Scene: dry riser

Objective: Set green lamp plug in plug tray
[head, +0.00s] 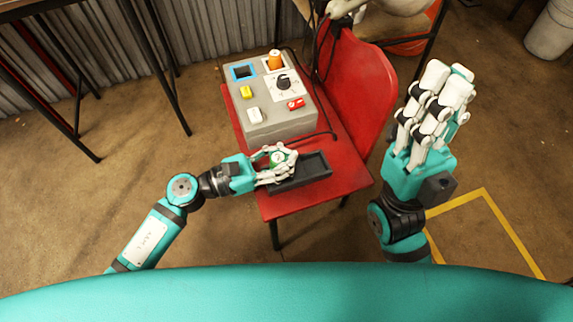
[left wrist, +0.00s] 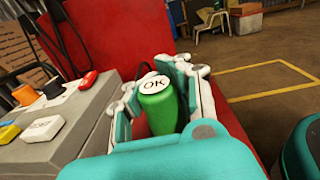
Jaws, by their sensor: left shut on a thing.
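The green lamp plug (left wrist: 157,100), a green cylinder with a white top marked OK, sits between the fingers of my left gripper (head: 277,163). In the head view only a bit of the green plug (head: 277,158) shows between the fingers. The left gripper is shut on it. The plug tray (head: 312,170), a dark shallow tray, lies on the red seat. The left gripper is over the tray's left part; whether the plug touches the tray is hidden. My right gripper (head: 441,88) is raised at the right, away from the chair, its fingers pointing up, with nothing seen in it.
A grey control box (head: 271,125) stands on the red chair (head: 345,90) behind the tray. It carries an orange plug (head: 275,60), a blue-framed square socket (head: 243,72), a black knob, and yellow, white and red buttons. A black cable runs beside the box.

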